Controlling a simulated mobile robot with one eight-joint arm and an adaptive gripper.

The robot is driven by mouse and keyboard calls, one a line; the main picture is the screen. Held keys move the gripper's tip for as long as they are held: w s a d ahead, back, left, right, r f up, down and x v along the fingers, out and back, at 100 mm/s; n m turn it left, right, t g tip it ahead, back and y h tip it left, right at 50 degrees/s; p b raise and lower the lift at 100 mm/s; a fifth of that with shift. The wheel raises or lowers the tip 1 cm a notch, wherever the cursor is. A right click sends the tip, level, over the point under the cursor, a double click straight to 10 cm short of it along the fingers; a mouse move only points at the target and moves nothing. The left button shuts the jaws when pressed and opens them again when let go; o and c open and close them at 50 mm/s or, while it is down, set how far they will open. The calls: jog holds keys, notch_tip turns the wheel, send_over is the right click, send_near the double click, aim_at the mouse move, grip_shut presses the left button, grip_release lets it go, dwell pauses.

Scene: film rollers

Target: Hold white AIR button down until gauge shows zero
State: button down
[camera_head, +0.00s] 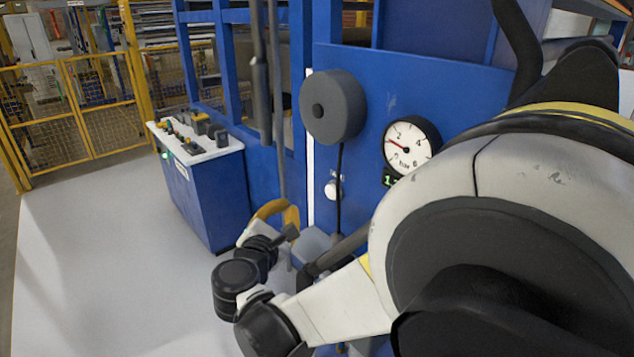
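The white AIR button (331,189) is a small round knob on the blue machine's front, below the large dark grey disc. Its label is too small to read. The round gauge (407,153) has a white face marked in bar, and its red needle points to the upper left, a little below the 2.
A dark grey disc (333,107) sticks out above the button, with a dark cable hanging from it. A blue control console (203,190) stands at left. A yellow mesh fence (80,110) is behind. The pale floor (100,260) at left is clear.

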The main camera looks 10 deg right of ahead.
jog(key=w+d, duration=0.4)
jog(key=d, duration=0.3)
jog(key=shift+w, duration=0.4)
jog(key=shift+d, duration=0.1)
dwell(1.0)
jog(key=shift+w+d, duration=0.2)
jog(key=shift+d, duration=0.1)
jog(key=shift+w+d, duration=0.3)
jog(key=shift+d, duration=0.15)
dwell(1.9)
dwell(1.8)
jog(key=shift+s+a, duration=0.55)
jog(key=shift+a, duration=0.25)
jog(key=shift+s+a+b, duration=0.1)
jog(key=shift+s+a, duration=0.35)
jog(key=shift+a, duration=0.25)
jog(key=shift+s+a+b, duration=0.1)
jog(key=shift+s+a, duration=0.35)
jog(key=shift+a, duration=0.25)
jog(key=shift+s+a+b, duration=0.1)
jog(key=shift+s+a, duration=0.35)
jog(key=shift+a, duration=0.25)
